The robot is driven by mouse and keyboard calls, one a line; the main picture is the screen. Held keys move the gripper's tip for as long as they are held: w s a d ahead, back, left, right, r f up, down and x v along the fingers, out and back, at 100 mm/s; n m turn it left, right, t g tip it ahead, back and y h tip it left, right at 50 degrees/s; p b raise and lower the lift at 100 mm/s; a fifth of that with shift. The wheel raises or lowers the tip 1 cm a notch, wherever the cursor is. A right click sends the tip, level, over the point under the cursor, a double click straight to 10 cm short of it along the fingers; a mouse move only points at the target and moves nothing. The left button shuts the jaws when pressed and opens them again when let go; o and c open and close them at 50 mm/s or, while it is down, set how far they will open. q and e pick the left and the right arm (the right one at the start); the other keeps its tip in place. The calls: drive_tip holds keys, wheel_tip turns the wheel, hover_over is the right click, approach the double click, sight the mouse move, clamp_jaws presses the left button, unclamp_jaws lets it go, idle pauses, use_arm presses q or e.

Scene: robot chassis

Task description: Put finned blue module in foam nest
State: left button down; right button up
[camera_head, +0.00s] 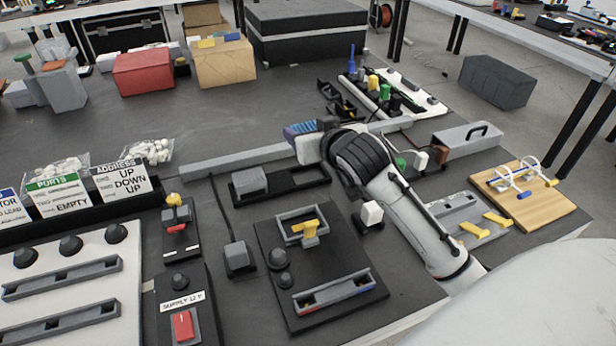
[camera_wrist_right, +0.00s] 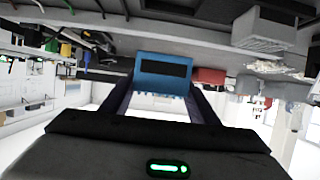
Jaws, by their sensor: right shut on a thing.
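The finned blue module (camera_head: 299,130) is at the tip of my right gripper (camera_head: 318,128), above the back of the dark table. In the right wrist view the module (camera_wrist_right: 163,70) shows a blue face with a dark slot, between the two fingers of my right gripper (camera_wrist_right: 162,98), which is shut on it. A black tray (camera_head: 312,193) with a grey block at its left end and a dark recess lies in front of the gripper. It may be the foam nest, but I cannot tell. My left gripper is not in view.
A long grey bar (camera_head: 225,160) runs behind the black tray. A panel with a yellow lever (camera_head: 310,230) lies in front of it. A white-topped block (camera_head: 372,213) stands beside my right arm. A wooden board (camera_head: 525,195) lies at the right edge.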

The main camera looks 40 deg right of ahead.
wheel_tip(320, 180, down, 9)
drive_tip(key=shift+r+b, duration=0.1)
drive_tip(key=shift+b, duration=0.6)
drive_tip(key=o, duration=1.2)
drive_tip(key=shift+r, duration=0.1)
drive_tip(key=p+v, duration=0.1)
drive_tip(key=v, duration=1.1)
